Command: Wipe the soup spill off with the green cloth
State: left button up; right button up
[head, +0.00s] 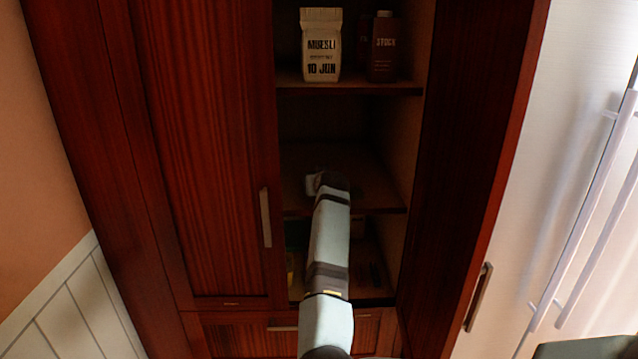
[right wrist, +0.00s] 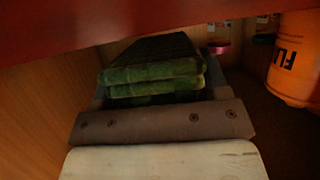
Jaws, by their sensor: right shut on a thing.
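The green cloth (right wrist: 155,66) is a folded, layered stack in the right wrist view, just beyond the dark bar of my right gripper (right wrist: 152,98). The gripper is shut on the cloth, though its fingertips are mostly hidden by it. In the head view my right arm reaches into the open cupboard, and its gripper cannot be made out there. No soup spill shows in either view. My left gripper is not in view.
An orange container (right wrist: 297,62) with black lettering stands right of the cloth. A reddish edge (right wrist: 110,30) crosses above. A muesli bag (head: 321,45) and a stock bottle (head: 384,47) stand on the upper shelf (head: 350,88). The left door (head: 205,150) is closed; a silver fridge (head: 570,130) stands right.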

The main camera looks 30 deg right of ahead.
dwell(0.4)
jog(key=shift+f, duration=1)
